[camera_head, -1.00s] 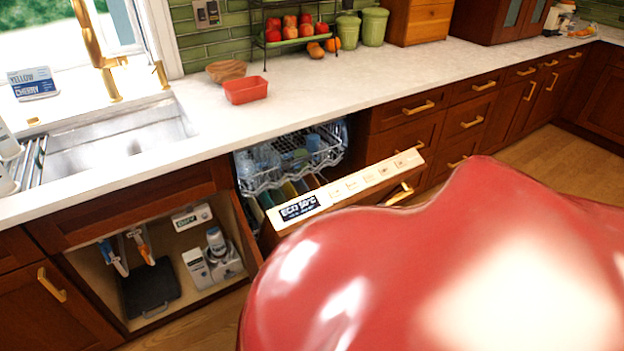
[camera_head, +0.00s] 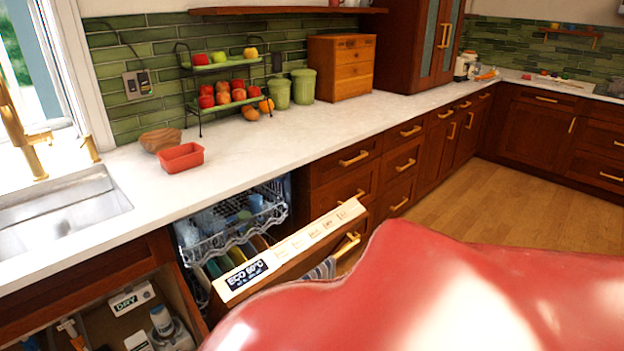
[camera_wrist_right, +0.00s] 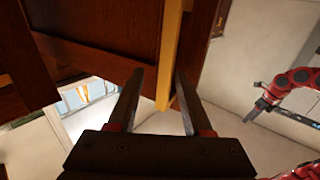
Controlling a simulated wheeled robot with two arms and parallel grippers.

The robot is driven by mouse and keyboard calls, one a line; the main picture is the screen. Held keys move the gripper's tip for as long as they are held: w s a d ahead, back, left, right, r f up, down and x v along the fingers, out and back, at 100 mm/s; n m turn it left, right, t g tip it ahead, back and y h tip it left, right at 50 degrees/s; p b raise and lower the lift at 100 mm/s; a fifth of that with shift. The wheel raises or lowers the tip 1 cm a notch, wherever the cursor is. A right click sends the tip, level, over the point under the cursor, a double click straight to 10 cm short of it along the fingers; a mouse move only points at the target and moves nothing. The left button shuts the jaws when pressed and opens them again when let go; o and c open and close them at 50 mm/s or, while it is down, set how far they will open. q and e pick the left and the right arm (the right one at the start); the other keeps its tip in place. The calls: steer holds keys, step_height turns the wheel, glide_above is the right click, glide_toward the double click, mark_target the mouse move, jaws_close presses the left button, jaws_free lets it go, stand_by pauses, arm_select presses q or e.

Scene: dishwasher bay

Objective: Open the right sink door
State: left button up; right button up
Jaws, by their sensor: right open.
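The cabinet under the sink (camera_head: 85,265) stands open at the lower left of the head view, its inside showing. A dark wooden panel edge (camera_head: 192,290) borders the opening on the right; I cannot tell whether it is the right sink door. In the right wrist view, my right gripper (camera_wrist_right: 158,75) is open.
The dishwasher door (camera_head: 290,250) is partly open beside the sink cabinet, with a loaded rack (camera_head: 235,215) behind it. Bottles (camera_head: 165,325) stand inside the cabinet. A red dish (camera_head: 180,157) sits on the counter. Free wooden floor (camera_head: 470,195) lies at the right.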

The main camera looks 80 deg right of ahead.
steer(key=b+v, duration=0.9)
steer(key=v, duration=0.8)
steer(key=shift+d, duration=0.1)
